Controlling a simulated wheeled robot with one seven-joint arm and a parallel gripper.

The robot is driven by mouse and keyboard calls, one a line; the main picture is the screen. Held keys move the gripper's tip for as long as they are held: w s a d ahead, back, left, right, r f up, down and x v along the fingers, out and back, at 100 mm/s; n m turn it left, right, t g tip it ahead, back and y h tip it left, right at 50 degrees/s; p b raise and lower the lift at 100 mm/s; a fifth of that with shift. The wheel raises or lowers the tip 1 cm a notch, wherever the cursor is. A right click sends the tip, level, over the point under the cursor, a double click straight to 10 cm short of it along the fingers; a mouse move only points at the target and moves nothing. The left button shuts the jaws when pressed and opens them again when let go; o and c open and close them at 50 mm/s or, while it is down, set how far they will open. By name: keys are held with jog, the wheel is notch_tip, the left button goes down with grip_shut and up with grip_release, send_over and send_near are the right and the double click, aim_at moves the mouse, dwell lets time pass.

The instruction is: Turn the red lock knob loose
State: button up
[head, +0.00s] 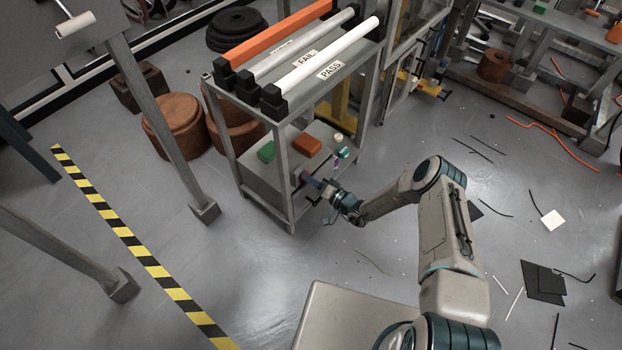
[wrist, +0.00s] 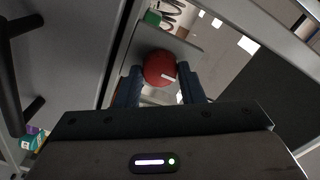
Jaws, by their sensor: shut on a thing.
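The red lock knob (wrist: 160,69) shows in the wrist view as a round red knob with a short white mark on its right side. My gripper (wrist: 163,88) has its two dark blue fingers on either side of the knob, shut on it. In the head view my gripper (head: 312,186) reaches to the front of the grey rack's lower level. There the knob is mostly hidden by the fingers and too small to make out clearly.
The grey rack (head: 241,168) carries orange, grey and white bars, with FAIL and PASS labels. A green block (head: 266,152) and an orange-brown block (head: 307,145) lie on its lower level. Posts stand at left. Scraps and cables litter the floor at right.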

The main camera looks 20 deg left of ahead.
dwell(0.5)
jog(key=o, duration=1)
jog(key=shift+d, duration=0.1)
jog(key=p+v, duration=0.2)
jog(key=v, duration=1.1)
jog(key=shift+d+p, duration=0.3)
jog(key=shift+p, duration=0.1)
jog(key=shift+s, duration=0.1)
